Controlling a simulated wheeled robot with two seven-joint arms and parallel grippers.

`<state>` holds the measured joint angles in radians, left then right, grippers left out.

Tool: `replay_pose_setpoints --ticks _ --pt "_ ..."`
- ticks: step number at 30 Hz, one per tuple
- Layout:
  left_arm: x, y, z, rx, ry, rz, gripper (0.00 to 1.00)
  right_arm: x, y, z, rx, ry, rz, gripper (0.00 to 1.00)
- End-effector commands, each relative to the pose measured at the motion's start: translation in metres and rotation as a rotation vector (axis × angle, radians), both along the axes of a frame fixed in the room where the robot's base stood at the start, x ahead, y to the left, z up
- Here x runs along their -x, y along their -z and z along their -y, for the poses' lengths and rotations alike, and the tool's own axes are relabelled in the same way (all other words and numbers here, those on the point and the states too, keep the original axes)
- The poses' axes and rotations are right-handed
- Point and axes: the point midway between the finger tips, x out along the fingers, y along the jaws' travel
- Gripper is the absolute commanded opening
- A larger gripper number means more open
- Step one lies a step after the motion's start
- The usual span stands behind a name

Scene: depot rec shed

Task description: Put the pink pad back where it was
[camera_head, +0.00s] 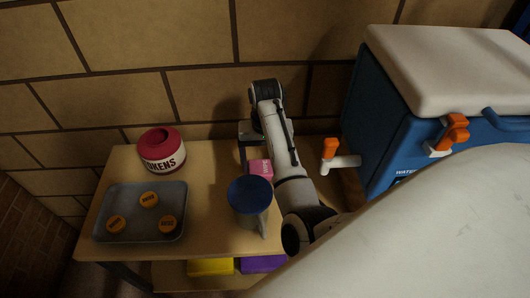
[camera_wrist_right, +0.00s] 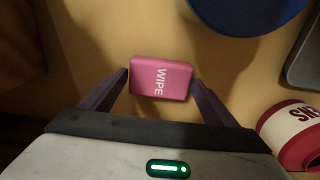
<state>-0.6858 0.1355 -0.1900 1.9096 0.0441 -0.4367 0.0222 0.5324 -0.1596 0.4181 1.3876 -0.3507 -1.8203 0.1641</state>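The pink pad (camera_head: 260,168), marked WIPE, is at the back right of the wooden table, just behind the blue-topped cup (camera_head: 250,196). It also shows in the right wrist view (camera_wrist_right: 160,78), between my right gripper's two fingertips (camera_wrist_right: 160,82). The fingertips look flush against its two short sides, so my right gripper (camera_head: 246,156) appears shut on it. In the head view my right arm hides part of the table around it. Whether the pad touches the tabletop or is slightly raised I cannot tell. My left gripper is in neither view.
A red-and-white TOKENS tub (camera_head: 162,152) stands at the back left. A grey tray (camera_head: 130,194) with 3 orange tokens is in front of it. Yellow (camera_head: 210,267) and purple (camera_head: 262,263) items lie lower down. A blue cooler (camera_head: 385,125) stands at right; a brick wall is behind.

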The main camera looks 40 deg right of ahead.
Motion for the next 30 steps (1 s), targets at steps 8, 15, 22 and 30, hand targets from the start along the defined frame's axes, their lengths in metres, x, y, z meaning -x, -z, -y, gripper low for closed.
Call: replay_pose_setpoints --ticks 8,15,22,30 --pt "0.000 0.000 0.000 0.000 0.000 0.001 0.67 0.000 0.000 0.000 0.000 0.000 0.000 0.96" --pt "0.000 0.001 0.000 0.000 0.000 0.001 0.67 -0.001 -0.014 0.000 0.000 0.000 0.004 0.96" --pt "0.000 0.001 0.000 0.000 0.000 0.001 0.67 -0.001 -0.054 0.000 0.001 0.000 0.004 0.96" --pt "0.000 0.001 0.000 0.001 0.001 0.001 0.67 0.000 -0.077 -0.001 -0.002 0.001 0.001 0.96"
